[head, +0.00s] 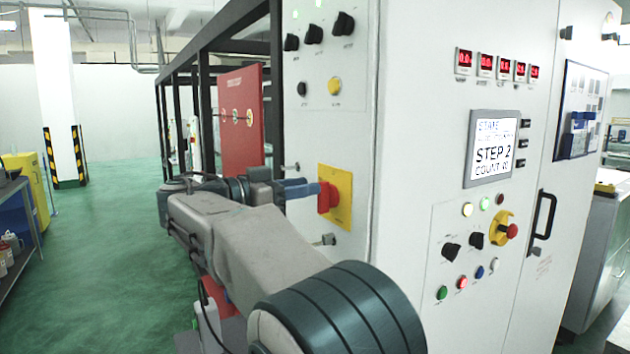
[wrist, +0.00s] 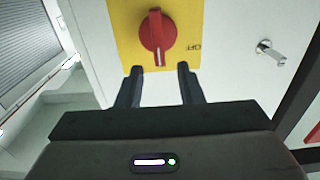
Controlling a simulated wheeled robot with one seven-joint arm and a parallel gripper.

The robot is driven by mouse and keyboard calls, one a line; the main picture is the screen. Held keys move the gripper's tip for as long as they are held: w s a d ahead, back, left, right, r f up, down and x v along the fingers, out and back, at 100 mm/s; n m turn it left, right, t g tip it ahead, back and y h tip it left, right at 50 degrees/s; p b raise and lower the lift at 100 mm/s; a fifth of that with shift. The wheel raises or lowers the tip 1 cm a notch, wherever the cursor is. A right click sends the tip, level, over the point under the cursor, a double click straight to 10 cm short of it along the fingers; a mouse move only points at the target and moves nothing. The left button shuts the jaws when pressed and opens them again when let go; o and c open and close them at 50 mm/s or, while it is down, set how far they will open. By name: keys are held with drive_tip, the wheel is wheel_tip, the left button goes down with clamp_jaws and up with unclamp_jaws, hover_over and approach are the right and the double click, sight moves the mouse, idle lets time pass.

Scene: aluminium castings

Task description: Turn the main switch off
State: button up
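The main switch is a red rotary knob (wrist: 155,32) on a yellow plate (wrist: 120,22), fixed to the side of the pale cabinet. In the wrist view its pointer, with a white mark, points down the picture towards my gripper; an upside-down OFF label is at the plate's right. My gripper (wrist: 159,71) is open and empty, its two fingers apart, with the pointer's end between and just above the tips. In the head view the red knob (head: 327,198) and yellow plate (head: 344,187) show beside my gripper (head: 302,189); contact is not clear.
A metal latch (wrist: 270,52) sticks out right of the plate. Black knobs (head: 314,33) and a yellow button (head: 334,86) are above. A red panel (head: 241,115) stands left of the cabinet. Green floor (head: 110,240) is clear at left.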

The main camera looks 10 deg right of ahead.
sight(325, 197)
drive_tip(key=shift+x, duration=1.8)
clamp_jaws()
drive_tip(key=shift+f, duration=0.1)
drive_tip(key=shift+f, duration=0.1)
